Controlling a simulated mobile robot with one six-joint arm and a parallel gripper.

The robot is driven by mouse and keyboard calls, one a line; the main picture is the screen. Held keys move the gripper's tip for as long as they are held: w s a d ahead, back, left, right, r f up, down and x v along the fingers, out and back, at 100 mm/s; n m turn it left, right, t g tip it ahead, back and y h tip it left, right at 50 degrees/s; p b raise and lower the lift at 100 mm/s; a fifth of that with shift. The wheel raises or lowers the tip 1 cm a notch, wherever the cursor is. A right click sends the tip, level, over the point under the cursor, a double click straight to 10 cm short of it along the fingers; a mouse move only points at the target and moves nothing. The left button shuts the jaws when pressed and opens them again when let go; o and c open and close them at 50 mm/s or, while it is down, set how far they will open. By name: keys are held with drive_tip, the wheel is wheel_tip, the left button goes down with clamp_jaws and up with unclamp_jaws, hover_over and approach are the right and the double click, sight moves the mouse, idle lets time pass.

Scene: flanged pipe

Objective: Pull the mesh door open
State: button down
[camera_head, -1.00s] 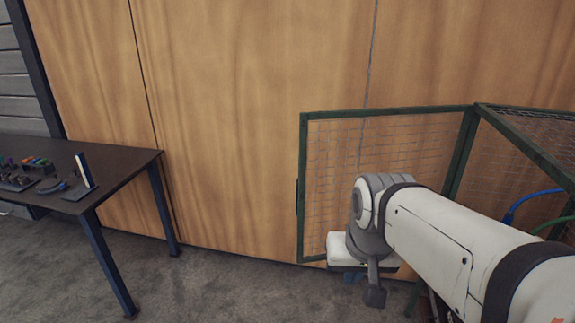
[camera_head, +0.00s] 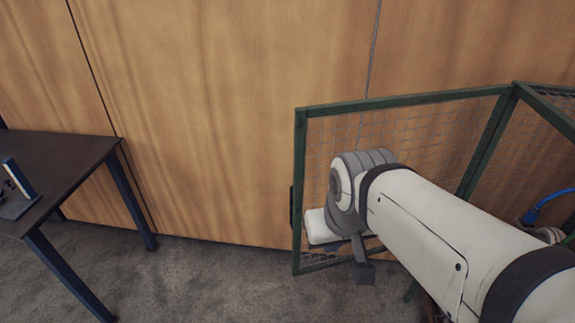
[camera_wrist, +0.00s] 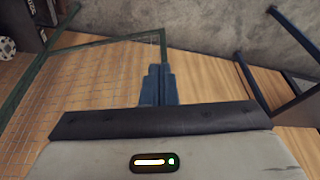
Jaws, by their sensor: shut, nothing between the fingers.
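The mesh door (camera_head: 400,99) is a green-framed wire panel at the right of the head view, joined to the cage at its right post. It stands swung out at an angle to the cage's side panel. A dark handle (camera_head: 292,207) sits on its free left edge. In the wrist view the door's frame (camera_wrist: 115,41) and mesh lie to the left of and beyond the fingers. My gripper (camera_wrist: 158,84) has blue fingers that are shut and empty, near the door's free edge; I cannot tell whether they touch it. In the head view my arm hides the fingers and part of the mesh.
A dark table (camera_head: 70,160) with blue legs stands at the left; its legs also show at the right of the wrist view (camera_wrist: 252,80). A wooden panel wall (camera_head: 210,130) is behind. Carpet between table and door is clear. A blue hose (camera_head: 545,203) is inside the cage.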

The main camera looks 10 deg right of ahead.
drive_tip(key=shift+w, duration=0.2)
drive_tip(key=n+t+b, duration=0.1)
drive_tip(key=b, duration=0.3)
approach(302, 200)
drive_tip(key=s+r, duration=0.2)
drive_tip(key=s, duration=0.4)
drive_tip(key=shift+w+a+f+p, duration=0.1)
drive_tip(key=shift+w+f+p, duration=0.35)
drive_tip(key=shift+w+f, duration=0.9)
drive_tip(key=shift+w+a+f+p, duration=0.1)
drive_tip(key=shift+w+f+p, duration=0.4)
drive_tip(key=shift+w+f, duration=0.85)
drive_tip(key=shift+w+a+f+p, duration=0.1)
drive_tip(key=shift+w+f+p, duration=0.35)
drive_tip(key=shift+w+f, duration=0.85)
drive_tip(key=shift+s+f, duration=0.35)
